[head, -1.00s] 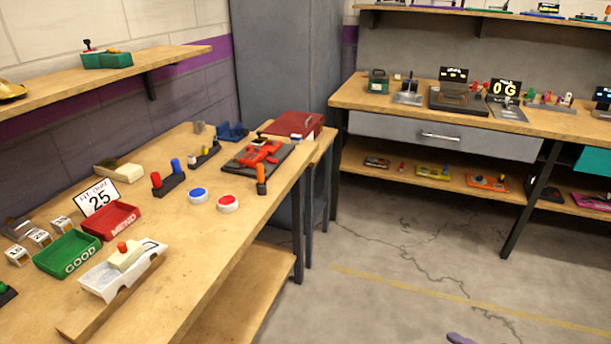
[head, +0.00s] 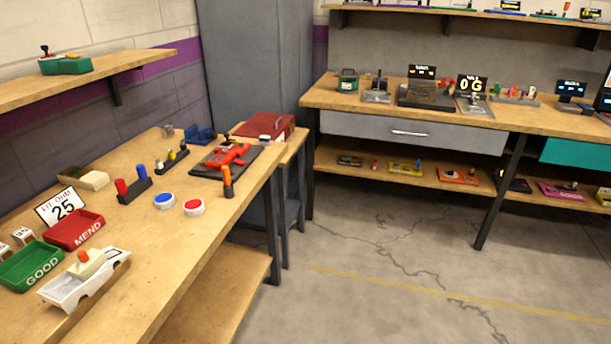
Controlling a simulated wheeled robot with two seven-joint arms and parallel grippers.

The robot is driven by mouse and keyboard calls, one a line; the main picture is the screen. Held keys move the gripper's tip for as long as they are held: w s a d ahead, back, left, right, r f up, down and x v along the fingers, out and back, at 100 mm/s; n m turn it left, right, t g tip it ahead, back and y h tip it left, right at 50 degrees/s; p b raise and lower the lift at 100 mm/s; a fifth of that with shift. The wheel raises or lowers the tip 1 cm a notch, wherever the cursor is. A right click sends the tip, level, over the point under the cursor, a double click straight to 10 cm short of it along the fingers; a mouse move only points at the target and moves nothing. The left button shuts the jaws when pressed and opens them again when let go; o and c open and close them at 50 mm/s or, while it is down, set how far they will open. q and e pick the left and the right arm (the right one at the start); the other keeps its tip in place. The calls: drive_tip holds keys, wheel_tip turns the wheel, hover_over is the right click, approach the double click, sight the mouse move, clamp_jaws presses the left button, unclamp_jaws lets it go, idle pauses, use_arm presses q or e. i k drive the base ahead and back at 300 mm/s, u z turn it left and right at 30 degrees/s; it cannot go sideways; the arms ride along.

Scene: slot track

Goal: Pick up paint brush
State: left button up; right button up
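I cannot make out a paint brush for certain in the head view. A small upright orange-handled thing (head: 228,182) stands near the right edge of the left workbench (head: 150,300), too small to identify. A tan block-like thing (head: 85,178) with a pale top lies at the bench's back left; I cannot tell what it is. Neither of my grippers is in view.
The bench holds a green GOOD tray (head: 30,268), a red MEND tray (head: 75,230), a white car body (head: 85,280) and two round buttons (head: 165,201). A second workbench (head: 305,98) with a drawer stands at the back right. The concrete floor (head: 400,265) between is clear.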

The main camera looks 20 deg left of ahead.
sight(224, 169)
drive_tip(key=z, duration=0.25)
drive_tip(key=i, duration=2.2)
drive_tip(key=u, duration=2.7)
